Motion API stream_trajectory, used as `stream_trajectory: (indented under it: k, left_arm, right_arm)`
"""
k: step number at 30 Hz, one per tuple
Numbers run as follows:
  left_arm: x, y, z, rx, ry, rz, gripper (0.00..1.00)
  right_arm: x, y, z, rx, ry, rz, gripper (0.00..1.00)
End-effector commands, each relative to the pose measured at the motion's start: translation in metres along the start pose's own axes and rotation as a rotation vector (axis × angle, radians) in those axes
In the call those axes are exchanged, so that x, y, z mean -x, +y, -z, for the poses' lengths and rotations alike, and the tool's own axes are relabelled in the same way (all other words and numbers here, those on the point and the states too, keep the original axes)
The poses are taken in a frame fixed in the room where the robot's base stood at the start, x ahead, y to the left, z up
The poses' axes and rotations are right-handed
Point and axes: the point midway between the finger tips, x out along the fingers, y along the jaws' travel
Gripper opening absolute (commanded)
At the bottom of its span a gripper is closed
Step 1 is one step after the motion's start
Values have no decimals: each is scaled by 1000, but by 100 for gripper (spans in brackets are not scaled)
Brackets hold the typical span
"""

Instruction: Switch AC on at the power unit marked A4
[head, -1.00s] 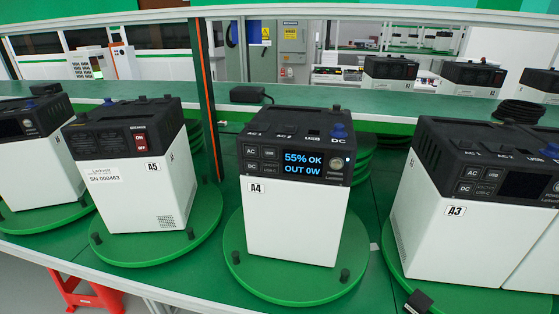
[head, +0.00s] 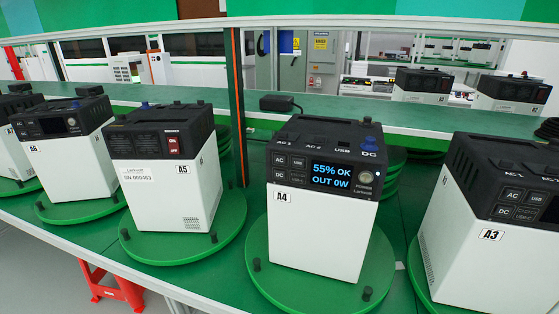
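The power unit marked A4 (head: 318,235) stands upright on a round green turntable (head: 262,285) in the middle of the head view. Its black front panel faces me. The lit display (head: 332,176) reads "55% OK" and "OUT 0W". The AC button (head: 279,160) is at the panel's upper left, with the DC button (head: 279,178) below it. Two smaller buttons sit beside them, the lower one marked USB-C. A round power button (head: 366,177) is right of the display. Neither of my grippers is in view.
Unit A5 (head: 165,195) stands to the left on its own turntable, with a red switch on its side. Unit A6 (head: 75,165) is farther left. Unit A3 (head: 470,230) is at the right edge. A green post (head: 236,110) rises behind, between A5 and A4. A shelf behind holds more units.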

Motion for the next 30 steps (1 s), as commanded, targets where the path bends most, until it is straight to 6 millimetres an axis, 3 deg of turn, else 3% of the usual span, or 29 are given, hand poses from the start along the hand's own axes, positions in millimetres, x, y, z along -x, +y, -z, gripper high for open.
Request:
stream_trajectory:
  k: [1,6,30]
  left_arm:
    - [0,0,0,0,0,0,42]
    - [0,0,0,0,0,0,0]
    - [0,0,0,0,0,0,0]
  right_arm:
    - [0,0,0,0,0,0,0]
    - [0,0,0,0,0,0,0]
    - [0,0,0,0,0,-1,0]
